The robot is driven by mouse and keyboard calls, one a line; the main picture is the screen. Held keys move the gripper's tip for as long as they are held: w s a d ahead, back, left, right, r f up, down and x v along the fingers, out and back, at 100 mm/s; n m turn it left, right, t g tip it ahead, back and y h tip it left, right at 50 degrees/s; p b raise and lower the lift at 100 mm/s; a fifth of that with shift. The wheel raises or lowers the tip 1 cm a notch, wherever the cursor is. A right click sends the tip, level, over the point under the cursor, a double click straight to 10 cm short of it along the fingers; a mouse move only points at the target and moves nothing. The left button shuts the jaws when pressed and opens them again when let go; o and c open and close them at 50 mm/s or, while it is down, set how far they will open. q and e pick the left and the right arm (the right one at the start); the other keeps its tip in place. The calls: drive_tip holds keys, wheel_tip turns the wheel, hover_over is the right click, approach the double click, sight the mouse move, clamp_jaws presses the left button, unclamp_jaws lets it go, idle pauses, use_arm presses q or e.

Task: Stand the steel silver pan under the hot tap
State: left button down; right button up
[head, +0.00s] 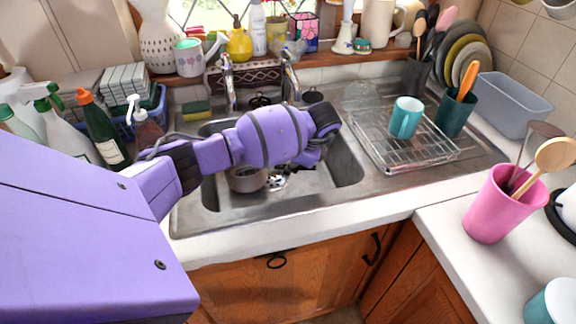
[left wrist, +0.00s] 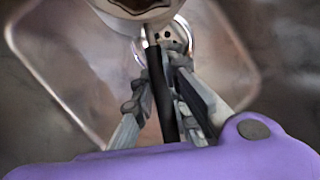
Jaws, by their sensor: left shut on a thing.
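The steel silver pan (head: 247,180) is in the sink basin, partly behind my left arm in the head view. Part of its round body (left wrist: 135,8) shows at the top of the left wrist view. Its dark handle runs down between the fingers of my left gripper (left wrist: 163,75), which is shut on it. In the head view the forearm and wrist cover most of this gripper. Two chrome taps, a left one (head: 229,82) and a right one (head: 290,78), stand behind the basin. I cannot tell which is hot. My right gripper is out of view.
A wire drying rack (head: 432,157) with a teal mug (head: 405,117) stands right of the sink basin (head: 345,165). Bottles (head: 98,130) and a sponge (head: 196,110) are at the left. A pink utensil pot (head: 491,205) stands on the right counter.

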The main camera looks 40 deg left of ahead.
use_arm(q)
drive_tip(key=c, duration=1.7)
unclamp_jaws()
drive_tip(key=shift+r, duration=0.1)
drive_tip(key=shift+c, duration=0.2)
drive_tip(key=shift+r, duration=0.3)
drive_tip(key=v, duration=1.2)
drive_tip(key=shift+r+p, duration=0.25)
drive_tip(key=shift+p, duration=0.2)
